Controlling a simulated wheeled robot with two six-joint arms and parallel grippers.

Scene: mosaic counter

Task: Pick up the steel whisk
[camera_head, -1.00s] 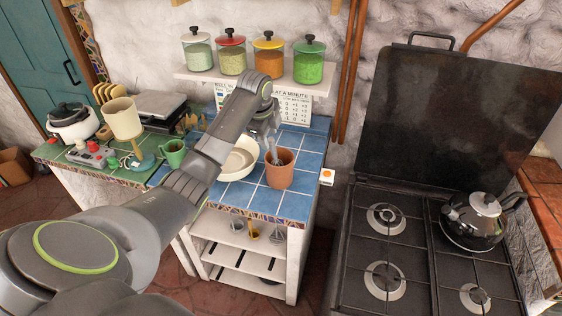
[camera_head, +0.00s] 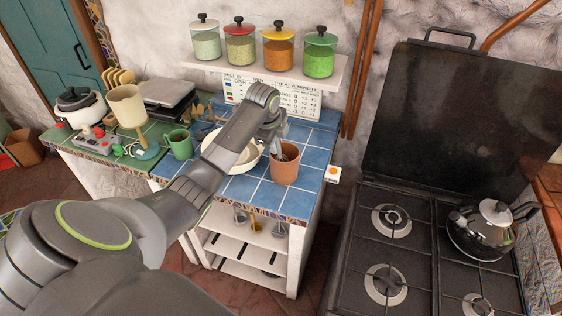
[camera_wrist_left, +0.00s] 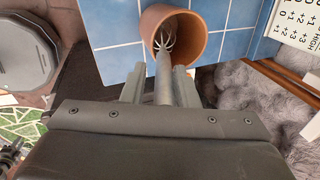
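The steel whisk (camera_wrist_left: 163,75) stands in a terracotta pot (camera_head: 285,167) on the blue-tiled counter. In the left wrist view its wire end is down inside the pot (camera_wrist_left: 200,30) and its handle points up toward my left gripper. My left gripper (camera_head: 279,148) is just above the pot and hides much of the whisk in the head view. In the left wrist view the gripper's fingers (camera_wrist_left: 158,75) are apart, one on each side of the handle, with a visible gap at the left finger. My right gripper is not in view.
A cream bowl (camera_head: 245,160) is close left of the pot, partly behind my left arm. A green mug (camera_head: 180,144) and a lamp (camera_head: 128,106) stand farther left. A shelf (camera_head: 268,77) with jars is above. A stove (camera_head: 425,225) with a kettle (camera_head: 485,228) is at right.

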